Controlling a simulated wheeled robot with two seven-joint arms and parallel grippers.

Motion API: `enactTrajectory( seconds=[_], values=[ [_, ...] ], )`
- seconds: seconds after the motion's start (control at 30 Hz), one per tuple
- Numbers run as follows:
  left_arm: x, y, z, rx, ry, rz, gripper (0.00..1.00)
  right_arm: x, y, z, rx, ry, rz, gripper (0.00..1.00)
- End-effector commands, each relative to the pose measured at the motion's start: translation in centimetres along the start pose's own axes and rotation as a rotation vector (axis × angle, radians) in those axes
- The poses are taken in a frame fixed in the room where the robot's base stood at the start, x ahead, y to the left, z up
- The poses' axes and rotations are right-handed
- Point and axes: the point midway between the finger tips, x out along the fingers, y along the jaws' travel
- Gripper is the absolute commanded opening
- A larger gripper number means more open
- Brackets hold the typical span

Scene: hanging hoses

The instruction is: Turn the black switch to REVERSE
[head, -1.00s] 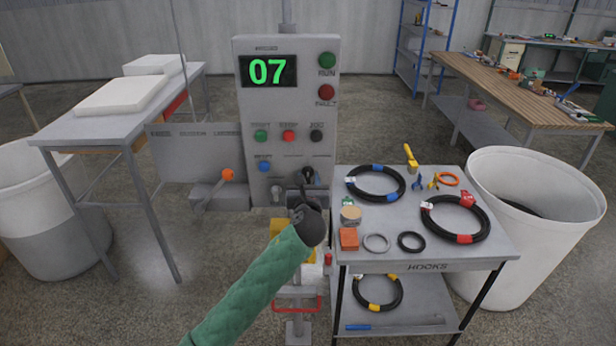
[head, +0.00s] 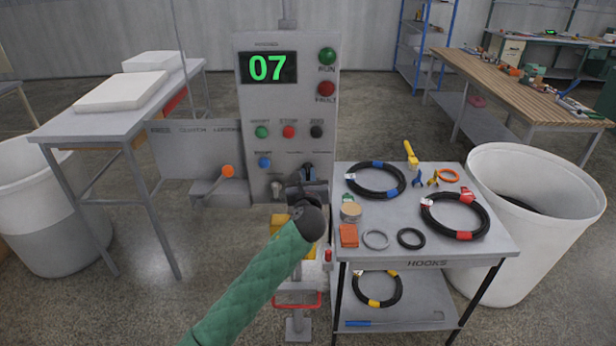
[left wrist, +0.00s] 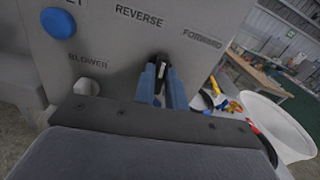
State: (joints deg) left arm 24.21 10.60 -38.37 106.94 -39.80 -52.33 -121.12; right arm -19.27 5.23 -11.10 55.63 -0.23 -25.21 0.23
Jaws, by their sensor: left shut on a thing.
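The black switch (left wrist: 162,61) is on the lower front of the grey control panel (head: 285,105), below and between the printed words REVERSE and FORWARD in the left wrist view. My left gripper (left wrist: 163,72) has its two blue fingers on either side of the switch and is shut on it. In the head view my left gripper (head: 308,178) is at the panel's lower right, and its wrist hides part of that area. Most of the switch is hidden by the fingers, so which label it points to is not clear. My right gripper is not in view.
A blue button (head: 265,162) and an orange-knobbed lever (head: 228,171) are to the left of the gripper. A grey cart (head: 480,252) with coiled hoses stands close on the right, beside a white bin (head: 540,250).

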Motion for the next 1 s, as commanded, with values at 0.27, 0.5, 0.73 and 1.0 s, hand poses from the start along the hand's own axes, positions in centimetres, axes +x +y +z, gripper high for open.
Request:
enactTrajectory(
  seconds=[0.27, 0.5, 0.73, 1.0],
  values=[
    [0.0, 0.1, 0.0, -0.211, -0.002, -0.001, 0.0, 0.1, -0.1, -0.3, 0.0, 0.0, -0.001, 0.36],
    [0.0, 0.2, 0.0, -0.416, -0.002, 0.0, 0.0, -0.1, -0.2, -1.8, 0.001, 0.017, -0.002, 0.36],
    [0.0, 0.3, 0.0, -0.573, -0.003, 0.0, 0.0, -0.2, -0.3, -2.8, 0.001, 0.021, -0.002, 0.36],
    [0.0, 0.3, 0.1, -0.681, -0.002, -0.001, 0.0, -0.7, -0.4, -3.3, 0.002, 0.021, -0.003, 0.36]
  ],
)
